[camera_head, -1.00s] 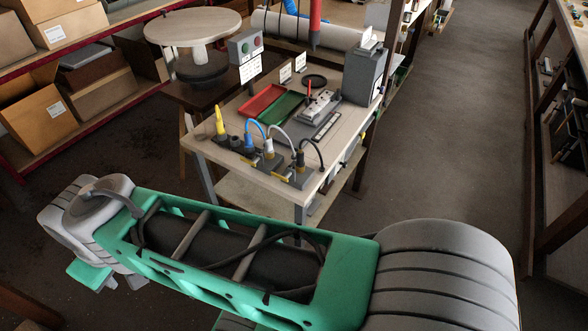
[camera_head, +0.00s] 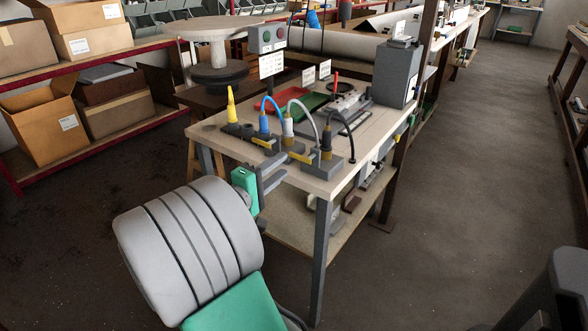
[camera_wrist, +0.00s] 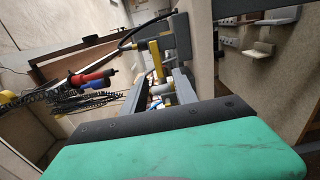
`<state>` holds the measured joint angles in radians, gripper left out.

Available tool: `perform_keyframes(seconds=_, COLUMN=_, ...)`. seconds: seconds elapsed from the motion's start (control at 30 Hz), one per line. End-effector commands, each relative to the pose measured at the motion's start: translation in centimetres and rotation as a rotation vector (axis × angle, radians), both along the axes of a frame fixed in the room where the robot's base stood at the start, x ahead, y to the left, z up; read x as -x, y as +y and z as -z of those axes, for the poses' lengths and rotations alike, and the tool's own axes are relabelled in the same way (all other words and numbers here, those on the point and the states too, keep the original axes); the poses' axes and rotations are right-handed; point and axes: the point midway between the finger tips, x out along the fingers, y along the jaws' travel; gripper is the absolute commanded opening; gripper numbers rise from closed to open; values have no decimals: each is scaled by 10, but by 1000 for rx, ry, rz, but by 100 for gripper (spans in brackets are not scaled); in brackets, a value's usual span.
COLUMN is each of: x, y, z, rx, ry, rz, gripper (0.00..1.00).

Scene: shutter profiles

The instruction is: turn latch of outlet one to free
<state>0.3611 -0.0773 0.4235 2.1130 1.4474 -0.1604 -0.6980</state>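Several outlets stand along the table's front edge in the head view: grey blocks with a blue plug (camera_head: 264,122), a white plug (camera_head: 288,130) and a black plug (camera_head: 326,142). Yellow latches show low at the front, a left one (camera_head: 264,143) and a right one (camera_head: 301,158). I cannot read which is outlet one. My gripper (camera_head: 272,174) is open, its grey fingers apart, at the table's front edge just before and below the latches. I see no contact. In the wrist view yellow parts (camera_wrist: 154,57) show beyond the fingers; which latch this is, I cannot tell.
A yellow cone (camera_head: 232,106) stands at the left of the row. Cables arch above the plugs. The floor right of the table is clear.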

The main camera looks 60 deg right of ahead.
Motion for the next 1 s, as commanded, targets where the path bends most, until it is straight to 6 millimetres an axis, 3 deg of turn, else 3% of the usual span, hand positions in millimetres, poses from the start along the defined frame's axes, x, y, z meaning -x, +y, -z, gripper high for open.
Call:
perform_keyframes(seconds=0.1, x=5, y=-17, z=-10, rx=-4, ry=2, rz=5, gripper=35)
perform_keyframes(seconds=0.17, x=7, y=-30, z=-2, rx=-3, ry=-5, rz=6, gripper=35)
perform_keyframes(seconds=0.4, x=11, y=-65, z=-1, rx=-5, ry=-6, rz=1, gripper=35)
perform_keyframes(seconds=0.67, x=11, y=-68, z=-2, rx=-5, ry=-6, rz=-2, gripper=35)
perform_keyframes(seconds=1.0, x=11, y=-68, z=-2, rx=-5, ry=-7, rz=-2, gripper=8)
